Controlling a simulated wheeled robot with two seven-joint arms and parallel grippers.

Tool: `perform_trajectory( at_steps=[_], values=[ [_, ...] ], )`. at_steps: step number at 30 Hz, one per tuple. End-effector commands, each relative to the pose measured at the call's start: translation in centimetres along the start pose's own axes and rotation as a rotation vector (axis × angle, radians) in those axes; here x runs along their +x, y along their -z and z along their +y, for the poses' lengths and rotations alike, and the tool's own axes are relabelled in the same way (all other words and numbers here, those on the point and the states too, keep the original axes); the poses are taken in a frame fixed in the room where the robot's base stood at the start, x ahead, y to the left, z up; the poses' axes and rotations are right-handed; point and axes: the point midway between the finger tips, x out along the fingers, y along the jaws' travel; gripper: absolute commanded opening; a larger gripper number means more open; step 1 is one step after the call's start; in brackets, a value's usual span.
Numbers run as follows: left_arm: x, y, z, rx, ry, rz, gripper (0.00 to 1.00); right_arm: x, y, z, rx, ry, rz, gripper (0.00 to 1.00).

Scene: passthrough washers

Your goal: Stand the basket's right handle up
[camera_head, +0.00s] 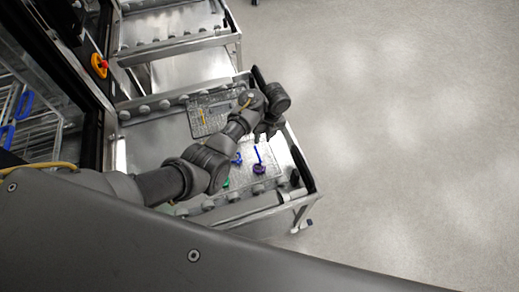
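A wire mesh basket (207,122) lies on the steel roller table, with its far part showing beyond my arm. A mesh part (271,172) also shows on the near side of the arm; whether both are one basket is hidden. My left arm crosses over the mesh from the left. My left gripper (268,132) points down above the right side of the mesh, near the table's right end. Its fingers are dark and small, so I cannot tell whether they are open or touch anything. I cannot make out the right handle. My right gripper is out of view.
Small yellow, blue, purple and green items lie on the mesh, including a purple one (259,169). The steel table (150,132) has rollers along its sides. A second table (170,27) stands behind. A washer with a red knob (100,65) is at left. The floor at right is clear.

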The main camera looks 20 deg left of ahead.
Motion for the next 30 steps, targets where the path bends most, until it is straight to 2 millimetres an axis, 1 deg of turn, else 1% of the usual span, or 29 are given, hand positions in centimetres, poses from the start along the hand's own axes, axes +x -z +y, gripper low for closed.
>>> perform_trajectory(
  at_steps=[1, 6, 12, 18, 26, 30],
  values=[
    [1.2, 0.0, 0.2, 0.0, -0.006, 0.001, 0.33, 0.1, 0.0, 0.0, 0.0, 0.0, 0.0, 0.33],
    [4.4, 0.0, 0.1, -0.001, -0.004, 0.0, 0.33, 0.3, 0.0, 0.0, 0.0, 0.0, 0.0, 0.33],
    [7.2, 0.0, 0.0, -0.001, -0.002, 0.001, 0.33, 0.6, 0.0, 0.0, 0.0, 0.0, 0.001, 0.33],
    [8.3, 0.0, 0.1, -0.002, -0.001, -0.001, 0.33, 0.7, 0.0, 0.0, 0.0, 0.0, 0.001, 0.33],
    [8.4, 0.0, 0.1, -0.002, 0.0, -0.001, 0.33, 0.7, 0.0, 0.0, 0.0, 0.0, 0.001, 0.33],
    [8.4, 0.0, 0.1, -0.002, 0.0, -0.001, 0.14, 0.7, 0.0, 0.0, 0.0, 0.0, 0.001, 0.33]
  ],
)
